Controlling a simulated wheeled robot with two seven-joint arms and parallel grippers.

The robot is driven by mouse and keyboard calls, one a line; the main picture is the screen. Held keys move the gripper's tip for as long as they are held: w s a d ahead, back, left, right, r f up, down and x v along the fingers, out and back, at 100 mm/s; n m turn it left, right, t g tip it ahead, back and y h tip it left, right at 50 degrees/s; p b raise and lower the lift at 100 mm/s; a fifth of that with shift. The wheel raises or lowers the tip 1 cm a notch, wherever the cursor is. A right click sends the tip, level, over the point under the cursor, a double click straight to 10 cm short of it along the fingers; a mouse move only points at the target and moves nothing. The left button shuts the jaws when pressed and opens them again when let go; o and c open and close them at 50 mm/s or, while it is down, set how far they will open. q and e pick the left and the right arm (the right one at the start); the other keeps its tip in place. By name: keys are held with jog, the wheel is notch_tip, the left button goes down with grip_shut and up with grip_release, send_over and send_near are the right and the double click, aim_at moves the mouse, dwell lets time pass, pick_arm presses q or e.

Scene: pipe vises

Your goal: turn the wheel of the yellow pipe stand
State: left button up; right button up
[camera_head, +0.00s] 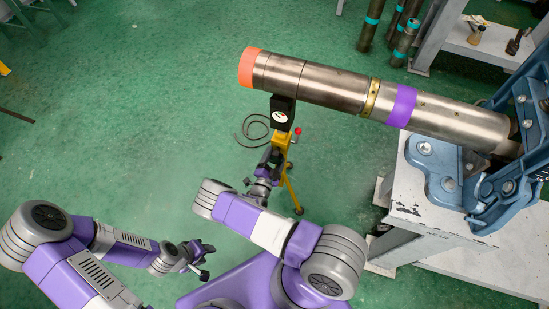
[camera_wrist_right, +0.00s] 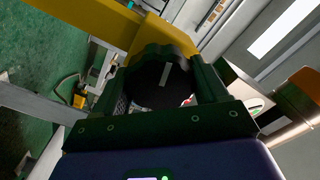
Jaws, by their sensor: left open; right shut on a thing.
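The yellow pipe stand (camera_head: 282,146) stands below the left part of a long metal pipe (camera_head: 330,84), with its black head (camera_head: 283,109) under the pipe. A yellow part of it crosses the top of the right wrist view (camera_wrist_right: 90,22). My right gripper (camera_head: 266,165) is at the stand's near left side. In the right wrist view its dark fingers (camera_wrist_right: 165,85) are shut around a black, round, lobed wheel (camera_wrist_right: 160,72). The wheel is mostly hidden in the head view. My left gripper (camera_head: 204,262) is open and empty, low and away from the stand.
A blue vise (camera_head: 483,178) on a white bench (camera_head: 412,207) holds the pipe's right end. A red ball knob (camera_head: 298,131) sticks out right of the stand. A black cable (camera_head: 254,127) lies on the floor. The green floor (camera_head: 130,130) at left is clear.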

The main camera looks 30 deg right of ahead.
jog(key=m, duration=0.5)
jog(key=shift+m, duration=0.3)
jog(key=m+p, duration=0.1)
jog(key=m, duration=0.5)
jog(key=m+p, duration=0.1)
jog(key=m, duration=0.5)
jog(key=shift+m, duration=0.4)
jog(key=m+p, duration=0.2)
jog(key=m, duration=0.4)
jog(key=shift+s+f, duration=0.1)
jog(key=o, duration=1)
jog(key=shift+o, duration=0.2)
jog(key=shift+a, duration=0.1)
jog(key=p+v, duration=0.1)
jog(key=v, duration=0.6)
jog(key=shift+s+a, duration=0.15)
jog(key=shift+a, duration=0.05)
